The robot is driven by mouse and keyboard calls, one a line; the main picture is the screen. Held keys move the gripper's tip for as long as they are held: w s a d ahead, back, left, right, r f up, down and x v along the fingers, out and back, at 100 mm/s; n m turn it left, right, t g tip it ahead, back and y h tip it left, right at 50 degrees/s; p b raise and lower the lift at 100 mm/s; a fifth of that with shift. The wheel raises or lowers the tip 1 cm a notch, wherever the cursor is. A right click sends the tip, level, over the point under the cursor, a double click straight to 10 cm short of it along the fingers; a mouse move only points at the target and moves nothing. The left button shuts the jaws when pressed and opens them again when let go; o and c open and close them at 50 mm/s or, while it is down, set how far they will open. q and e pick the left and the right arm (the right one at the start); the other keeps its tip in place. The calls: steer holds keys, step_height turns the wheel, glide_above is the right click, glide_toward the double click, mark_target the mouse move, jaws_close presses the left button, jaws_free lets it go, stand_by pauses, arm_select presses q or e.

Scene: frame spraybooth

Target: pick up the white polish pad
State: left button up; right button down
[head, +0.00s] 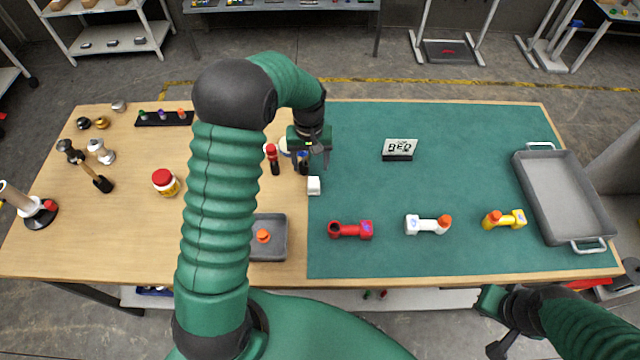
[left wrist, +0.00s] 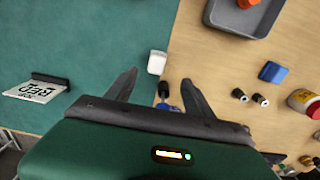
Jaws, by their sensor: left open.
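The white polish pad (head: 314,185) is a small white block on the left edge of the green mat, near where it meets the bare wood. It also shows in the left wrist view (left wrist: 157,62), just beyond the gap between my fingertips. My left gripper (head: 315,165) is open and empty above the table, slightly behind the pad and apart from it. Its two dark fingers also show in the left wrist view (left wrist: 157,88), spread to either side of the pad's line. My right gripper (head: 494,322) is low at the front right, off the table; its jaws are unclear.
Bottles (head: 272,158) stand left of my left gripper. A blue block (left wrist: 273,72) lies on the wood. A grey tray (head: 280,238) holds an orange piece. Red (head: 350,230), white (head: 422,225) and yellow (head: 505,219) parts lie on the mat (head: 460,185). A RED sign (head: 399,149) stands behind.

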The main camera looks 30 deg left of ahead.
mark_target(314, 181)
arm_select(q)
step_height(314, 181, down, 6)
steer(key=shift+w+a+r, duration=0.1)
steer(key=shift+a, duration=0.05)
steer(key=f, duration=0.1)
steer(key=f+p, duration=0.1)
steer(key=f, duration=0.1)
steer(key=f+p, duration=0.1)
steer(key=shift+w+d+f, duration=0.25)
steer(key=shift+d, duration=0.05)
steer(key=shift+f, duration=0.4)
steer(key=shift+w+a+f, duration=0.1)
steer(key=shift+f, duration=0.05)
jaws_close()
